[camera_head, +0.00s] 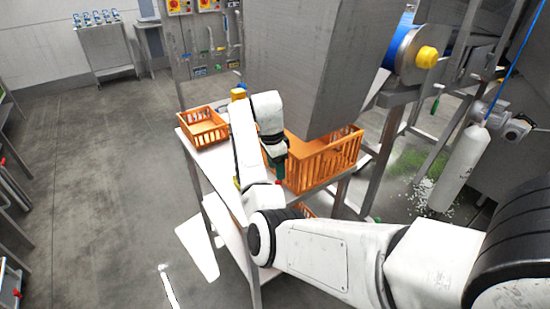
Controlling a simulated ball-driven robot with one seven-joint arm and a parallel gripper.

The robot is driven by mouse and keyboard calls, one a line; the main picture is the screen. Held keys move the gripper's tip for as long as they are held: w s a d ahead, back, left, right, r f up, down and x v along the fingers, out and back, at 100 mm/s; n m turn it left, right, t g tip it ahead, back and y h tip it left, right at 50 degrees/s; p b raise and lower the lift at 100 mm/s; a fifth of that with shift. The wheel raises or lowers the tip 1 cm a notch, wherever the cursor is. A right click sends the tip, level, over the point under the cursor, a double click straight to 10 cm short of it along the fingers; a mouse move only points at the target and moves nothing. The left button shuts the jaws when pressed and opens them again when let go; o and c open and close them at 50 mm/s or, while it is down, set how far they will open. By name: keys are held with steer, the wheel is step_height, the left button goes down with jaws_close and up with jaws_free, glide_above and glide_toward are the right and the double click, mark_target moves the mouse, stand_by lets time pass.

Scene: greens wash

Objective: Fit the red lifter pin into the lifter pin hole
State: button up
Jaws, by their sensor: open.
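My arm reaches from the lower right over the steel table, and its wrist bends down beside the large orange crate. My gripper (278,158) is at the end of the wrist, pointing down near the crate's left side; it is small and dark here, with its fingertips hard to make out. It is open, and I see nothing held in it. A dark green piece shows just below the wrist; I cannot tell what it is. I cannot make out the red lifter pin or the lifter pin hole in this view.
The large orange crate (341,160) stands right of my wrist under a grey steel chute (305,60). A smaller orange crate (203,128) stands at the table's far left. A yellow object (238,94) is behind my arm. Open floor (100,190) lies to the left.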

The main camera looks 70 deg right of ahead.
steer(key=f, duration=0.7)
steer(key=shift+s+d, duration=0.3)
jaws_close()
steer(key=shift+r+p, duration=0.3)
steer(key=shift+p, duration=0.2)
steer(key=shift+r+p, duration=2.25)
steer(key=shift+r, duration=0.35)
steer(key=shift+r, duration=0.3)
step_height(320, 180, up, 8)
steer(key=p, duration=0.4)
steer(key=shift+p, duration=0.35)
